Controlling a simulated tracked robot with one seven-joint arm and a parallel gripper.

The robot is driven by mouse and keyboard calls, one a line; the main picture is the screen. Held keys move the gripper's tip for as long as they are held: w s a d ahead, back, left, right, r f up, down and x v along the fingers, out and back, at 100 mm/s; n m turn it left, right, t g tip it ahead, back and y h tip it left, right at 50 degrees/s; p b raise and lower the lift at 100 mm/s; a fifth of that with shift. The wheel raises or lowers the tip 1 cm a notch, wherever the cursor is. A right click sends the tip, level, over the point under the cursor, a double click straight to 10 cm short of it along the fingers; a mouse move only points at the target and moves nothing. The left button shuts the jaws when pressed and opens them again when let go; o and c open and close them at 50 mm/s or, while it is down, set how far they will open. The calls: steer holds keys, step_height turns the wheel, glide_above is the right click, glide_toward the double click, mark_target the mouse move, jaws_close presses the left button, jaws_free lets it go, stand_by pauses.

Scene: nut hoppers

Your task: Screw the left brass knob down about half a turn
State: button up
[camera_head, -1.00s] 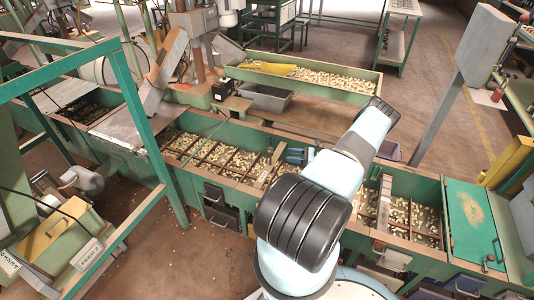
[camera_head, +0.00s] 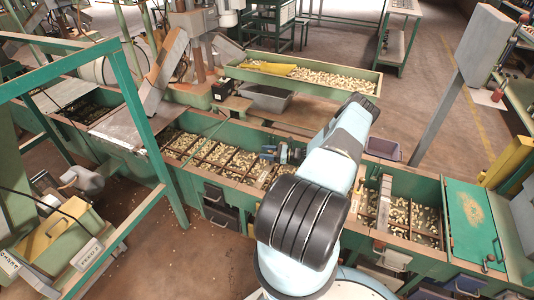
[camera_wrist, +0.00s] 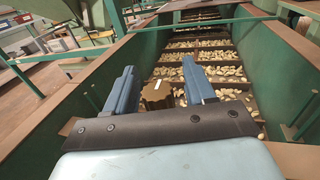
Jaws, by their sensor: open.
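In the wrist view a brass-brown faceted knob (camera_wrist: 155,97) with a pale stripe on its top sits between the two blue fingers of my gripper (camera_wrist: 158,66). The fingers stand apart, one on each side, with a gap visible on the knob's right. The lower part of the knob is hidden by the dark gripper mount. In the head view my gripper (camera_head: 272,153) is over the long green hopper trough (camera_head: 236,181), left of my arm. No knob can be made out clearly there, and no second knob shows in the wrist view.
The trough's compartments hold nuts (camera_wrist: 205,73), split by brown cross bars. Green side walls (camera_wrist: 265,60) rise on both sides of my gripper. A grey bin (camera_head: 266,98) and a green nut tray (camera_head: 330,78) stand behind. A green frame (camera_head: 140,110) stands at left.

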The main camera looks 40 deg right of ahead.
steer(key=c, duration=0.9)
steer(key=shift+w+d+r, duration=0.1)
steer(key=shift+d, duration=0.05)
steer(key=shift+c, duration=0.3)
steer(key=shift+m+t+h, duration=0.3)
steer(key=shift+h, duration=0.1)
